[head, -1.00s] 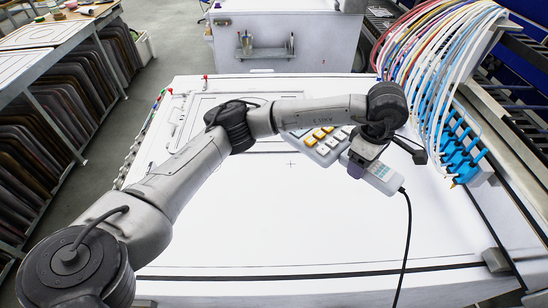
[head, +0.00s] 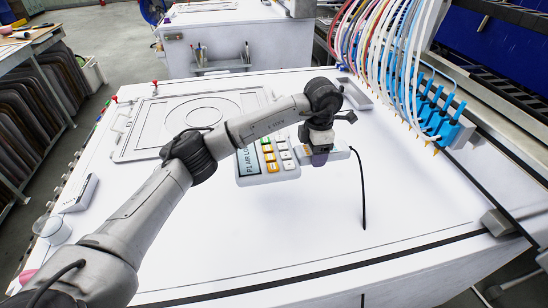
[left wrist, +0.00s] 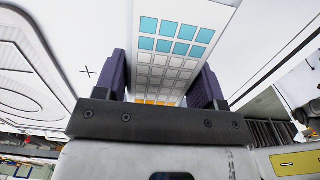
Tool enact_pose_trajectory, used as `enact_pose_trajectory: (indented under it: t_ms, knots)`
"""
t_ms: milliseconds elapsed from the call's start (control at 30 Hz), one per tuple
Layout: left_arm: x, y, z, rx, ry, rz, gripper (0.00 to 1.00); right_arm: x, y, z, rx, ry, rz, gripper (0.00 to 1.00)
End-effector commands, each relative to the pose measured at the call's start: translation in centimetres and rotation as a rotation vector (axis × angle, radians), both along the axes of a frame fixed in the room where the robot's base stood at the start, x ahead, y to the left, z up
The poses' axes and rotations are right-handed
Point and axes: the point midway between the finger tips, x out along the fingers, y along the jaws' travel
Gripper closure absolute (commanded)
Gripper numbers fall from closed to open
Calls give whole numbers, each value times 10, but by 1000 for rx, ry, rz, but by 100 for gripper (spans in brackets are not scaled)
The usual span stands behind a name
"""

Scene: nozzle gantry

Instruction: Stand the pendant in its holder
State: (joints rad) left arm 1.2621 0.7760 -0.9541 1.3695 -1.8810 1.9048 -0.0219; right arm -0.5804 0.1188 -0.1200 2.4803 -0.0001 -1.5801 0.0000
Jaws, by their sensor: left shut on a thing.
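The pendant (head: 283,160) is a long light-grey handset with a display at its left end, then orange and grey keys. A black cable hangs from its right end. My left gripper (head: 319,156) is shut across its middle, key face showing, and appears to hold it above the white table. In the left wrist view the pendant (left wrist: 172,50) shows cyan, white and orange keys between the two dark fingers of the gripper (left wrist: 162,78). The pendant lies tilted, not upright. I cannot pick out the holder with certainty. My right gripper is not in view.
White table (head: 290,225) has free room in front. A framed plate with a ring (head: 150,145) lies at the back left. A small white slotted block (head: 78,193) and a clear cup (head: 52,229) stand left. Blue nozzles (head: 435,112) with coloured hoses hang at right.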

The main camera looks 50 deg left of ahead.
Motion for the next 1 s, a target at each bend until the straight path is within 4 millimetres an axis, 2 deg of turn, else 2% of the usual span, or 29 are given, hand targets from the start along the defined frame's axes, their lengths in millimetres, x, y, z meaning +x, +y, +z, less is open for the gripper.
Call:
enact_pose_trajectory:
  t_ms: [33,200,400,600,767,1000]
  knots:
    - [-2,13,-10,0,1,5,80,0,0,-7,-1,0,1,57]
    - [-6,45,-29,0,-1,2,80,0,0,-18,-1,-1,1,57]
    - [-10,72,-45,-1,0,0,80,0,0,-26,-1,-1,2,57]
    - [-11,84,-50,-1,-3,-1,80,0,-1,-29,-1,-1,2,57]
    - [-12,85,-55,-1,-2,-2,80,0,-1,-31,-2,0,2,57]
    - [-12,85,-83,0,0,-3,80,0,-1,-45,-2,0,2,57]
